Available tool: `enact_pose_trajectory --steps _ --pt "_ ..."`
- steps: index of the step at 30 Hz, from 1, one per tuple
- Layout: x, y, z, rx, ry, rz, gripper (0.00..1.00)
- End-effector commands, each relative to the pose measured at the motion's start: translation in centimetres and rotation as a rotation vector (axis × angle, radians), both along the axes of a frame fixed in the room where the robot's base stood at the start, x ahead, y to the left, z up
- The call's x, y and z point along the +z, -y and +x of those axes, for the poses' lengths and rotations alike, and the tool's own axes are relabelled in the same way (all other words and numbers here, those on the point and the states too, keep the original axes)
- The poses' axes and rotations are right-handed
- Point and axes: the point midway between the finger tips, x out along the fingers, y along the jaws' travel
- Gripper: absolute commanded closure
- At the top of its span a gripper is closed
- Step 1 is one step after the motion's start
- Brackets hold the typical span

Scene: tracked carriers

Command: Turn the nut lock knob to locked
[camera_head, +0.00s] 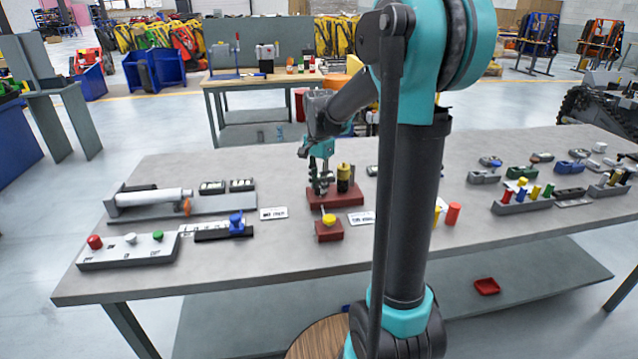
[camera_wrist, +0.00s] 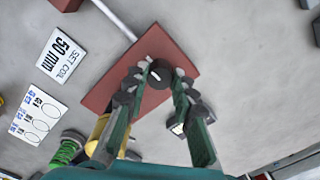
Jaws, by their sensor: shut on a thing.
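The nut lock knob is a round black knob (camera_wrist: 159,75) with a short white mark on top, on a red-brown plate (camera_wrist: 118,82) in the wrist view. My gripper (camera_wrist: 160,78) has its green fingers on either side of the knob, with dark fingertips closed on it. The white mark points up and slightly left in that view. In the head view, my gripper (camera_head: 320,186) is low over the red-brown base (camera_head: 347,199), and the knob is hidden behind the fingers. No lock lettering is readable.
A black and yellow post (camera_head: 344,178) stands close right of my gripper. In front sits a small red block (camera_head: 329,233) with a yellow knob. A "SET COIL 50 mm" card (camera_wrist: 61,56) lies beside the plate. A long fixture with a white cylinder (camera_head: 150,197) lies left.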

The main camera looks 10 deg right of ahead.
Motion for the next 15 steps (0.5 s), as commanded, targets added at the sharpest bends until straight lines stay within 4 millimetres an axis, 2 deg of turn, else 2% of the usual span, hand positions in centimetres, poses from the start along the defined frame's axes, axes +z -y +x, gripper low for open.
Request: enact_pose_trajectory --steps 8,15 --pt "0.02 0.00 0.01 0.139 0.000 0.000 1.00" --pt "0.02 0.00 0.01 0.352 0.000 0.000 1.00"
